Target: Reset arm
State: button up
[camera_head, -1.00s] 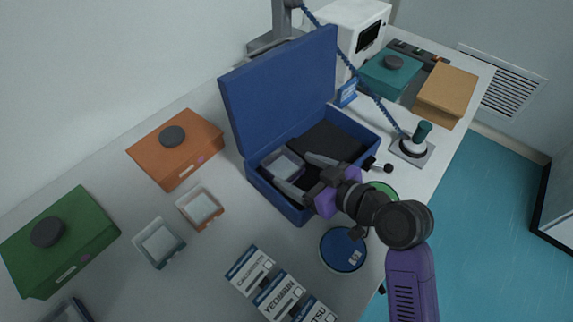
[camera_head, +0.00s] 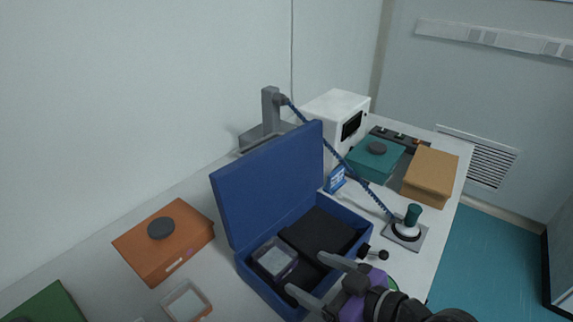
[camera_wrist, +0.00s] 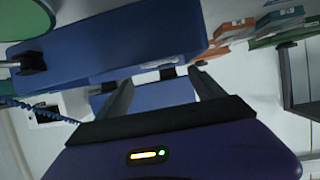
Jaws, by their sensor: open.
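My gripper (camera_head: 322,283) is open, with its two dark fingers spread over the front edge of the open blue case (camera_head: 268,180). Nothing shows between the fingers. In the wrist view, my gripper (camera_wrist: 158,90) is open too, with the blue case (camera_wrist: 130,45) beyond the fingers. A small clear box (camera_head: 275,257) lies in the left part of the case, apart from the fingers. A black insert fills the right part. My arm leaves the head view at the bottom.
An orange box (camera_head: 165,243) with a dark knob stands left of the case, with a small tray (camera_head: 187,302) in front of it. A stand with a green-topped tool (camera_head: 410,222), a teal box (camera_head: 376,160) and a tan box (camera_head: 431,175) are at right. A blue coiled cable hangs behind.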

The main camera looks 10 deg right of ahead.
jog(key=w+d+r+m+t+h, duration=0.1)
jog(key=d+r+m+t+h, duration=0.1)
jog(key=d, duration=0.1)
jog(key=w+d+r+m+t+h, duration=0.1)
jog(key=m+t, duration=0.1)
jog(key=shift+w+d+r, duration=0.35)
jog(key=shift+d, duration=0.05)
jog(key=s+d+f+m+t+h, duration=0.2)
jog(key=s+d+m+t+h, duration=0.15)
jog(key=s+d, duration=0.3)
jog(key=s+f+g+h, duration=0.2)
jog(key=s+g, duration=0.1)
jog(key=s, duration=2.4)
jog(key=shift+a+f, duration=0.3)
jog(key=shift+a, duration=0.15)
jog(key=shift+m, duration=0.25)
jog(key=shift+c, duration=0.2)
